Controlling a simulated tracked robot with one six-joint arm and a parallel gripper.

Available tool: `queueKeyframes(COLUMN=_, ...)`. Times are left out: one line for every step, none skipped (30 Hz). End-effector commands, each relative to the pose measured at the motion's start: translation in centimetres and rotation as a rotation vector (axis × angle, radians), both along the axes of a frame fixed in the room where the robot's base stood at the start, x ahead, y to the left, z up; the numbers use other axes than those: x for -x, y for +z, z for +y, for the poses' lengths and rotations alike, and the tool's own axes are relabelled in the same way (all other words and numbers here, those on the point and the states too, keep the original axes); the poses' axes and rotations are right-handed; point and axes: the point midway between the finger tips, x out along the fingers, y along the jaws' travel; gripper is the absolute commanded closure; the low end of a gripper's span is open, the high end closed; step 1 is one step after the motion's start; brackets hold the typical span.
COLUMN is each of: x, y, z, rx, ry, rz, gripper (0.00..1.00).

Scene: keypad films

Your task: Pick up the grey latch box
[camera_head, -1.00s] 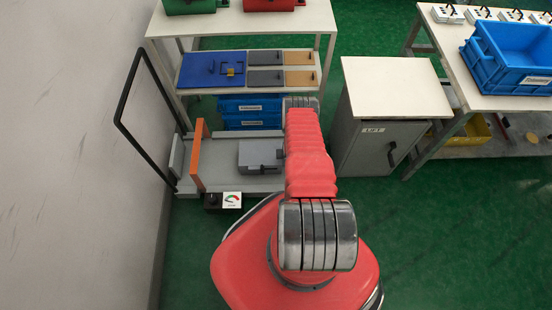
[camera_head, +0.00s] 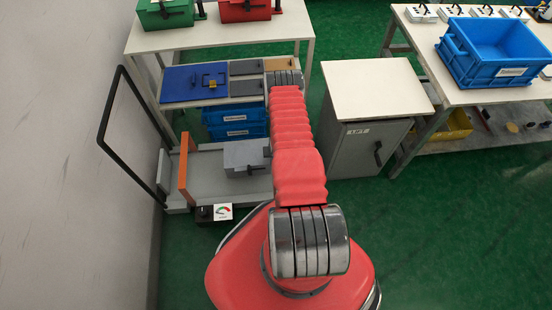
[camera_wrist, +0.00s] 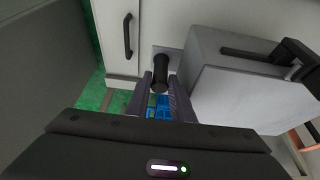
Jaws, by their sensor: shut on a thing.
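The grey latch box (camera_head: 240,156) sits on the low grey trolley (camera_head: 213,182) in the head view, left of my arm, which hides its right end. In the wrist view the grey box (camera_wrist: 232,95) fills the right side, with a dark latch at its upper right. My gripper (camera_wrist: 161,80) is at the centre there, just left of the box, its two fingers closed around a dark round handle (camera_wrist: 160,68). The handle appears to belong to the box, but its joint with it is not clearly visible. My gripper is hidden in the head view.
An orange board (camera_head: 184,168) stands on the trolley left of the box. A shelf table (camera_head: 215,38) stands behind, with blue crates (camera_head: 236,122) below. A grey cabinet (camera_head: 352,150) is at right. Green floor is clear in front of the cabinet.

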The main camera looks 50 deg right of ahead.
Motion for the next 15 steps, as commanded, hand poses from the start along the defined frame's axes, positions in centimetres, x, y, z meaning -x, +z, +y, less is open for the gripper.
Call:
queueKeyframes(x=-0.03, y=0.30, z=-0.03, rx=0.001, ry=0.000, rz=-0.001, gripper=1.00)
queueKeyframes(x=-0.02, y=0.40, z=-0.02, rx=0.001, ry=0.000, rz=-0.001, gripper=1.00)
queueKeyframes(x=-0.02, y=0.51, z=-0.02, rx=0.001, ry=0.000, rz=-0.001, gripper=1.00)
queueKeyframes(x=-0.03, y=0.57, z=-0.02, rx=0.001, ry=0.000, rz=-0.001, gripper=1.00)
queueKeyframes(x=-0.02, y=0.61, z=-0.02, rx=0.001, ry=0.000, rz=-0.001, gripper=1.00)
queueKeyframes(x=-0.01, y=0.64, z=-0.02, rx=0.001, ry=0.000, rz=-0.001, gripper=1.00)
queueKeyframes(x=-0.01, y=0.64, z=-0.02, rx=0.001, ry=0.000, rz=-0.001, gripper=1.00)
queueKeyframes(x=-0.01, y=0.64, z=-0.03, rx=0.001, ry=0.000, rz=-0.001, gripper=1.00)
queueKeyframes(x=-0.01, y=0.63, z=-0.02, rx=0.001, ry=0.000, rz=-0.001, gripper=1.00)
queueKeyframes(x=-0.01, y=0.63, z=-0.02, rx=0.001, ry=0.000, rz=-0.001, gripper=1.00)
queueKeyframes(x=-0.01, y=0.63, z=-0.02, rx=0.001, ry=0.000, rz=-0.001, gripper=1.00)
queueKeyframes(x=-0.01, y=0.62, z=-0.02, rx=0.001, ry=0.000, rz=-0.001, gripper=1.00)
queueKeyframes(x=-0.01, y=0.62, z=-0.02, rx=0.001, ry=0.000, rz=-0.001, gripper=1.00)
queueKeyframes(x=-0.01, y=0.62, z=-0.02, rx=0.001, ry=0.000, rz=-0.001, gripper=1.00)
queueKeyframes(x=-0.01, y=0.62, z=-0.02, rx=0.001, ry=0.000, rz=-0.001, gripper=1.00)
